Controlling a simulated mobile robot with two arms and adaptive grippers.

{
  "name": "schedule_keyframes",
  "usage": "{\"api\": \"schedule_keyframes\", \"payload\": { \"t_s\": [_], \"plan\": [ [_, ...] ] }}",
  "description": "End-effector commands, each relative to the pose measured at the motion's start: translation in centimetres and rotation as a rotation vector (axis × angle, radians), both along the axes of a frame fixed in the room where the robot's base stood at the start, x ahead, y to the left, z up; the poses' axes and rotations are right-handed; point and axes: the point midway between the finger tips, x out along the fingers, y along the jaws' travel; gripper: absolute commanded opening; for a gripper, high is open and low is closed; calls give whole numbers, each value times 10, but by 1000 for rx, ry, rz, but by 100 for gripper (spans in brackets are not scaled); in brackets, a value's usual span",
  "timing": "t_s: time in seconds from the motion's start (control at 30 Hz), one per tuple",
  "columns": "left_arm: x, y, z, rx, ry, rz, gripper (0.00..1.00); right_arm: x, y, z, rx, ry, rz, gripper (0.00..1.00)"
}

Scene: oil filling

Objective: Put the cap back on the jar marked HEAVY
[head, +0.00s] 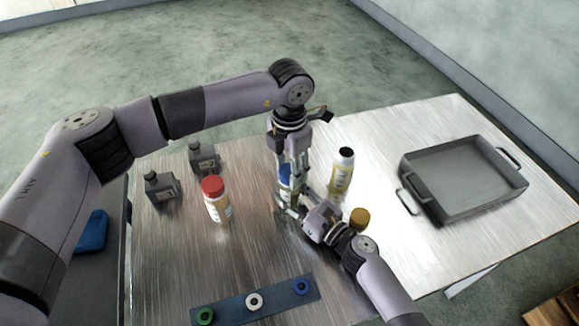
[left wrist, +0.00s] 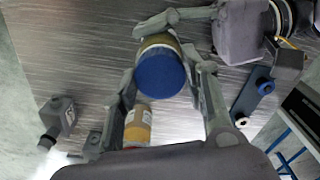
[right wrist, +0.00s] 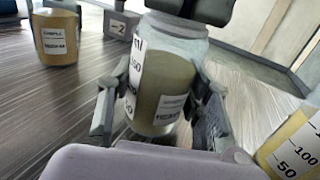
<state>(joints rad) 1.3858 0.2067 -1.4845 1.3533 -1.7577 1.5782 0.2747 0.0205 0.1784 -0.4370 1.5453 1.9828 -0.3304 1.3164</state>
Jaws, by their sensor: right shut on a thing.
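The jar (right wrist: 165,75), clear with amber contents, stands upright on the table; its small label is hard to read but looks like HEAVY. The blue cap (left wrist: 160,72) is at its top; I cannot tell whether it is seated or just above. In the head view the cap (head: 286,173) is partly hidden by my left gripper (head: 288,176), which points down with its fingers on both sides of the cap. Whether they press on it is unclear. My right gripper (right wrist: 158,112) is shut on the jar's body from the side, low near the table.
A red-capped bottle (head: 217,204), a black-capped bottle (head: 342,172) and a gold-topped thing (head: 359,217) stand nearby. Two grey bottles (head: 160,187) (head: 202,157) are at the left. A strip with coloured rings (head: 275,296) lies in front. A grey tray (head: 436,207) is at the right.

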Motion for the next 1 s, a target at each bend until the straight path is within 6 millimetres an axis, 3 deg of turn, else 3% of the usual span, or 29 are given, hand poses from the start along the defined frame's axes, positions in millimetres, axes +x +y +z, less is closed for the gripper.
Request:
{"api": "schedule_keyframes", "payload": {
  "t_s": [0.43, 0.63, 0.67, 1.0],
  "plan": [
    [0, 0, 0, 0, 0, 0, 7, 0, 0, 0, 0, 0, 0, 0],
    [0, 0, 0, 0, 0, -2, 6, 0, 0, 0, 0, 0, 0, 0],
    [0, 0, 0, 0, 0, -2, 41, 0, 0, 0, 0, 0, 0, 0],
    [0, 0, 0, 0, 0, -2, 63, 0, 0, 0, 0, 0, 0, 0]
  ]
}}
